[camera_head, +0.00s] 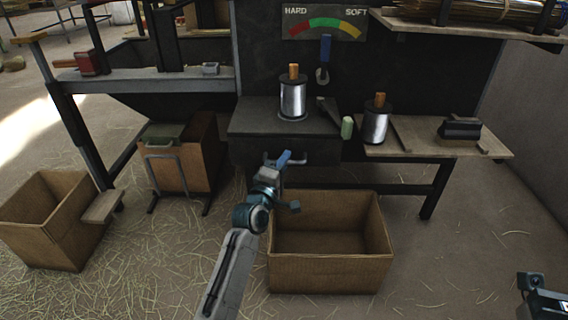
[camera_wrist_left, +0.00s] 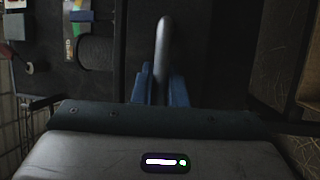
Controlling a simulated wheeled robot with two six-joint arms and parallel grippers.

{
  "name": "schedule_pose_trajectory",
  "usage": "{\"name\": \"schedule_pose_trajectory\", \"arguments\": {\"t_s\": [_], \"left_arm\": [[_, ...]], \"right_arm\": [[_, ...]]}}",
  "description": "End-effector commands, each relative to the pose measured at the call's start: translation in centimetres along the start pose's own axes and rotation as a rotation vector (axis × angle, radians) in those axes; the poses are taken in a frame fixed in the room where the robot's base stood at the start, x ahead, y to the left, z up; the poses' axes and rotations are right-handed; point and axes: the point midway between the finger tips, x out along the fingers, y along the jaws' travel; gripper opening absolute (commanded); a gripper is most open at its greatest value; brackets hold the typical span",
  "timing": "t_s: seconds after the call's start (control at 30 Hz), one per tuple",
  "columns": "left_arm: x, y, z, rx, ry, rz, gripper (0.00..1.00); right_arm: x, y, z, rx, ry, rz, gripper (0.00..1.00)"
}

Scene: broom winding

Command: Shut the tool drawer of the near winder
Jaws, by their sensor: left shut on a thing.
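The near winder's tool drawer (camera_head: 241,153) is the dark front under the dark bench top in the head view. Its metal bar handle (camera_head: 300,160) is at the middle of that front. The handle (camera_wrist_left: 162,45) also shows in the left wrist view as a grey bar. My left gripper (camera_head: 284,159) is shut on the handle, with its blue fingers (camera_wrist_left: 160,90) on either side of the bar. I see no drawer inside, and cannot tell how far out the drawer stands. Part of my right arm (camera_head: 540,295) shows at the lower right; its fingers cannot be made out.
An open cardboard box (camera_head: 330,272) stands on the floor below the drawer. Spools (camera_head: 293,98) (camera_head: 375,124) stand on the bench and the side shelf (camera_head: 415,147). Another box (camera_head: 45,235) is at far left. Straw covers the floor.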

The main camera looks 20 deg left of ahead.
Motion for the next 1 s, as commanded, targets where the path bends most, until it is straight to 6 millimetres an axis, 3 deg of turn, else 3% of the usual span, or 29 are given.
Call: {"name": "schedule_pose_trajectory", "arguments": {"t_s": [0.03,0.07,0.17,0.67,0.77,1.0], "left_arm": [[0.2,0.2,-0.1,0.002,0.001,0.003,0.00],[0.2,0.2,-0.1,0.002,0.001,0.004,0.14],[0.2,0.2,-0.1,0.002,0.001,0.004,0.34],[-0.3,-0.1,0.0,0.002,0.000,-0.002,0.34],[-1.3,0.1,0.0,0.001,0.000,-0.001,0.34],[-5.8,0.3,0.0,0.001,0.001,0.001,0.34]], "right_arm": [[0.0,0.0,0.0,0.000,-0.001,-0.002,0.00],[0.0,0.0,0.0,0.000,-0.001,-0.002,0.00],[0.0,0.0,0.1,0.000,-0.002,-0.002,0.00],[0.6,0.1,0.1,-0.002,0.014,0.017,0.00],[0.9,0.1,0.0,-0.001,0.015,0.018,0.00],[1.3,0.1,-0.1,0.008,0.001,-0.003,0.00]]}}
